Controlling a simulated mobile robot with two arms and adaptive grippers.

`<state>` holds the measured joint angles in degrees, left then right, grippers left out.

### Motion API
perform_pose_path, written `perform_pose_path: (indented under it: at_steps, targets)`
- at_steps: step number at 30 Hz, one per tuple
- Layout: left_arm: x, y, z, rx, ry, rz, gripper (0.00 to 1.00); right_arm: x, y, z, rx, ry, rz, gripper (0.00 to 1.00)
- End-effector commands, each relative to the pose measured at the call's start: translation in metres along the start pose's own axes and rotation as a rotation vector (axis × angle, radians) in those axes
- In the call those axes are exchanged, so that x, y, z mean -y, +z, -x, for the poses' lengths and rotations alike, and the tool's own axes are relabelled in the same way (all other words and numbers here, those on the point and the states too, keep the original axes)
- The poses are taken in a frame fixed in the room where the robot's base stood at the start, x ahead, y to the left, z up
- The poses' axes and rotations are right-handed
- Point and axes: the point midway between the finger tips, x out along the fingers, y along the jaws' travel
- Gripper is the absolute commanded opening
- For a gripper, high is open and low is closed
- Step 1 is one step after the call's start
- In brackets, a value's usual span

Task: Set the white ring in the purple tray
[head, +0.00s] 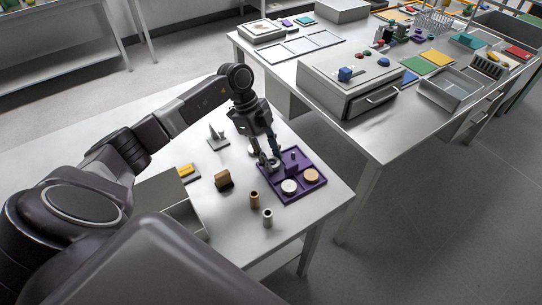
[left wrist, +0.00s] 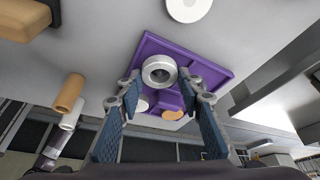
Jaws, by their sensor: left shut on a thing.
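The white ring (left wrist: 160,71) sits between the two fingertips of my left gripper (left wrist: 160,76), which is shut on it. In the head view the left gripper (head: 268,159) points down over the rear left part of the purple tray (head: 293,197). The tray also shows beyond the ring in the left wrist view (left wrist: 214,70). I cannot tell whether the ring touches the tray floor. The tray also holds a white disc (head: 289,186), a tan disc (head: 311,175) and a purple block (head: 293,156). My right gripper is not in view.
A white round piece (left wrist: 188,8) lies outside the tray. A brown cylinder (head: 254,199), a grey cylinder (head: 268,217), a brown block (head: 223,180) and a grey bracket (head: 217,137) stand on the table left of the tray. A grey bin (head: 166,187) is further left.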

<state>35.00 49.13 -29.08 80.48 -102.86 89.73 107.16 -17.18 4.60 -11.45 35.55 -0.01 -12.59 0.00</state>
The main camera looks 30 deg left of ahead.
Motion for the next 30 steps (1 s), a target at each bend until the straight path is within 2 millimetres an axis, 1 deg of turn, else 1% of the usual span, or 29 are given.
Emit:
perform_pose_path:
  at_steps: [18, 19, 21, 24, 30]
  targets:
    - [-0.0002, 0.0019, -0.0041, 0.000, 0.001, 0.000, 0.12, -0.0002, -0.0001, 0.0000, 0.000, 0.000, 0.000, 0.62]
    - [-0.0002, 0.0019, -0.0041, 0.000, 0.001, 0.000, 0.36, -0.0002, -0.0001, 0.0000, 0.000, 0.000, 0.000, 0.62]
    - [-0.0002, 0.0019, -0.0041, 0.000, 0.000, 0.000, 0.44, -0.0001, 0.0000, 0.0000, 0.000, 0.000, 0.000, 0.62]
    - [-0.0001, 0.0019, -0.0040, 0.000, 0.000, 0.000, 0.54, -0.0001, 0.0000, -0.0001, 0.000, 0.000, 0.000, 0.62]
    - [-0.0001, 0.0018, -0.0040, 0.000, 0.000, 0.000, 0.54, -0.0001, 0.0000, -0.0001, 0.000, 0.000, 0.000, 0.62]
